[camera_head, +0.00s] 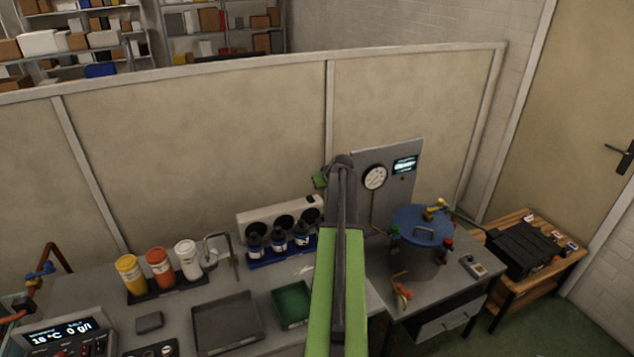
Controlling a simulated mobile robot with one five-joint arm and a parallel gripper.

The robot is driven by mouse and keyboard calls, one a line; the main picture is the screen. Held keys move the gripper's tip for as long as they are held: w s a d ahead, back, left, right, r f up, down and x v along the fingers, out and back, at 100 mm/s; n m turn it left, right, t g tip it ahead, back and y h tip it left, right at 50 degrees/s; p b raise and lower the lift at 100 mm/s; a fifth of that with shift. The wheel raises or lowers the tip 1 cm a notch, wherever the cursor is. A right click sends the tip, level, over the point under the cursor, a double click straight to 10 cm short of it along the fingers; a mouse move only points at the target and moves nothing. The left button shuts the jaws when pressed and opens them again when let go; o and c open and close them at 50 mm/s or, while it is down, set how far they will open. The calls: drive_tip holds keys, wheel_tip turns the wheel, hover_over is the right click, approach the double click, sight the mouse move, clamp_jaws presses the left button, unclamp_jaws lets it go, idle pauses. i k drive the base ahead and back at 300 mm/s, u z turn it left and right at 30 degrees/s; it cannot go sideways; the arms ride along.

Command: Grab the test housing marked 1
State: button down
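Three dark bottle-like housings with pale labels stand in a row in a blue rack (262,259) left of my arm: a left one (255,246), a middle one (279,241) and a right one (302,235). These may be the test housings, but the marks are too small to read, so I cannot tell which is 1. My green and dark arm reaches up the middle of the view. My gripper (320,181) is at its far end, mostly hidden behind the arm, apart from and beyond the rack. Its fingers cannot be made out.
A grey vessel with a blue lid (423,226) stands right of my arm, near a gauge panel (404,170). A green tray (291,304), a grey tray (226,322) and yellow, orange and white bottles (159,268) are on the left bench. A wall panel closes off the back.

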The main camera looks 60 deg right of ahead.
sight(255, 243)
drive_tip(key=k, duration=1)
